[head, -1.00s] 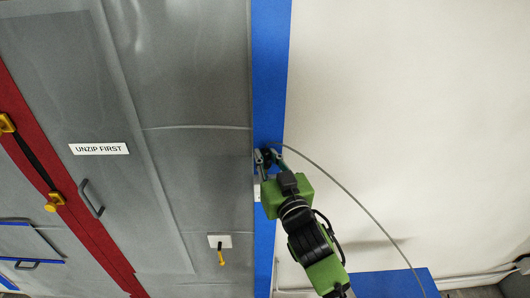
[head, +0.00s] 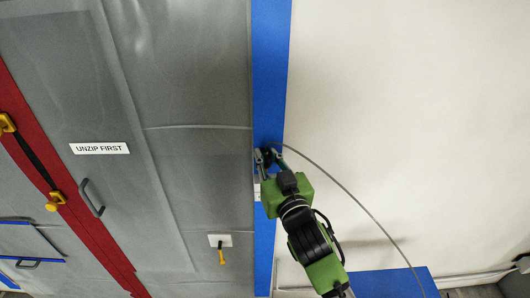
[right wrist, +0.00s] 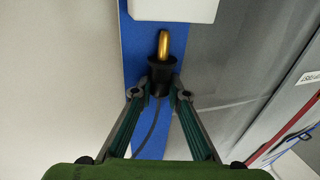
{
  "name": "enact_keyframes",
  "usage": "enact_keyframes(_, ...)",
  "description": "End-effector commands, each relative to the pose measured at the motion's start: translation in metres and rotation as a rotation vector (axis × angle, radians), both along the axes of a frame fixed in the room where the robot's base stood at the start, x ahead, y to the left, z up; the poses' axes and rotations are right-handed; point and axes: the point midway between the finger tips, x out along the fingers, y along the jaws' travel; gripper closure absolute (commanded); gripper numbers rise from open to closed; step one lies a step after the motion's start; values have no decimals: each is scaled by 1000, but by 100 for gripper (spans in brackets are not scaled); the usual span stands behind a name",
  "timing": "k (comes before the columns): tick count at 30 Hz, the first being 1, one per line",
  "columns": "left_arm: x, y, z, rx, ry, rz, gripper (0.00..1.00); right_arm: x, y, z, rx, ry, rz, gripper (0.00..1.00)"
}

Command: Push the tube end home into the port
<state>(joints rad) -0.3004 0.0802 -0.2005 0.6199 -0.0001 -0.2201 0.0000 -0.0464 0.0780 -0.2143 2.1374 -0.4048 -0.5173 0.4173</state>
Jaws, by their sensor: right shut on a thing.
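My right gripper (head: 267,156) is in front of the blue vertical strip in the head view. In the right wrist view my right gripper (right wrist: 160,92) is shut on the black collar of the tube end (right wrist: 162,68). A brass tip sticks out of the collar and points up in that view, towards a white box (right wrist: 172,10) cut off by the top edge. The tip looks apart from the box; no port opening shows. The grey tube (head: 347,188) arcs from the gripper down to the right in the head view. My left gripper is out of view.
The blue strip (head: 270,60) divides a grey plastic sheet (head: 195,80) from a bare pale wall (head: 420,90). The sheet carries an "UNZIP FIRST" label (head: 99,148) and a red band. A white plate with a yellow-handled piece (head: 221,241) is lower left of the gripper.

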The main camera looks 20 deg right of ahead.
Motion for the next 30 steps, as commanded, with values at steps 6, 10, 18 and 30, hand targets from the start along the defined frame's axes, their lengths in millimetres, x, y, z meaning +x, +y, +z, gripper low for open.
enact_keyframes(6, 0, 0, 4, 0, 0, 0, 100, 0, 0, 1, 0, 0, 0, 100)
enact_keyframes(10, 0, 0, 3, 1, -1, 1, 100, 0, 0, 0, 0, 0, 0, 100)
enact_keyframes(18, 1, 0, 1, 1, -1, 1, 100, 0, 0, -3, 0, 0, 0, 100)
enact_keyframes(30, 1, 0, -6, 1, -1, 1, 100, 0, 0, -13, 0, 0, 0, 100)
